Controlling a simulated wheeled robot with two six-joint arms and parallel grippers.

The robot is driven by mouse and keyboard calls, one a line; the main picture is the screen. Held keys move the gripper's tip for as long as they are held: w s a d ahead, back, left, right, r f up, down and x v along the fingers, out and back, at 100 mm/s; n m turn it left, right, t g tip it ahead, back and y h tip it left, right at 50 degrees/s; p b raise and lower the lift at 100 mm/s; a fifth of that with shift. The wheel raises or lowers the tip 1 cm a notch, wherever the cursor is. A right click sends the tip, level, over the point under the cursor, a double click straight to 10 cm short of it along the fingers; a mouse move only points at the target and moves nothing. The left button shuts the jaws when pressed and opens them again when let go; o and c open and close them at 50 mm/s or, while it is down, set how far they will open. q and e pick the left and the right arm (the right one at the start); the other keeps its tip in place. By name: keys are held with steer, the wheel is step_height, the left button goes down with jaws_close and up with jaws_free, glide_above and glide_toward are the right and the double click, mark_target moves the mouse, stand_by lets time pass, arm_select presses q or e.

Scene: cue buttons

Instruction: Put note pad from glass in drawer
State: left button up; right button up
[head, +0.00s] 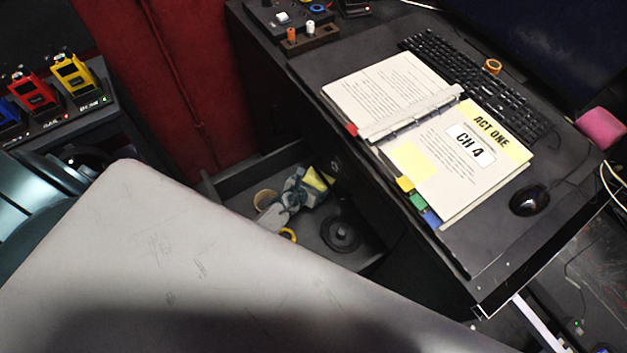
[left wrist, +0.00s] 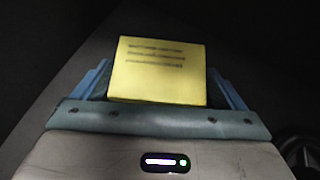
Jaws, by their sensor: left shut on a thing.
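The drawer (head: 262,168) stands open below the desk in the head view. My left gripper (head: 314,183) is inside or just above it, shut on the yellow note pad (head: 319,177). In the left wrist view the note pad (left wrist: 158,75) shows large, with a few dark lines of writing, between the blue fingers of the gripper (left wrist: 158,92). I cannot tell whether the pad touches the drawer floor. No glass can be made out. My right gripper is not in view.
The drawer holds a dark round reel (head: 341,234) and yellow tape rolls (head: 265,199). On the desk lie an open binder (head: 475,180) with a yellow sticky note, a keyboard (head: 470,80) and a mouse (head: 529,200). My grey arm link covers the lower left.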

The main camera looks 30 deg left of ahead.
arm_select(q)
steer(key=shift+r, duration=0.1)
steer(key=o, duration=0.7)
steer(key=shift+c, duration=0.2)
steer(key=shift+o, duration=0.7)
steer(key=shift+r, duration=0.1)
steer(key=p+v, duration=0.6)
steer(key=v, duration=0.4)
steer(key=shift+s+r, duration=0.25)
steer(key=shift+s, duration=0.05)
steer(key=shift+s+r, duration=0.25)
steer(key=shift+s, duration=0.3)
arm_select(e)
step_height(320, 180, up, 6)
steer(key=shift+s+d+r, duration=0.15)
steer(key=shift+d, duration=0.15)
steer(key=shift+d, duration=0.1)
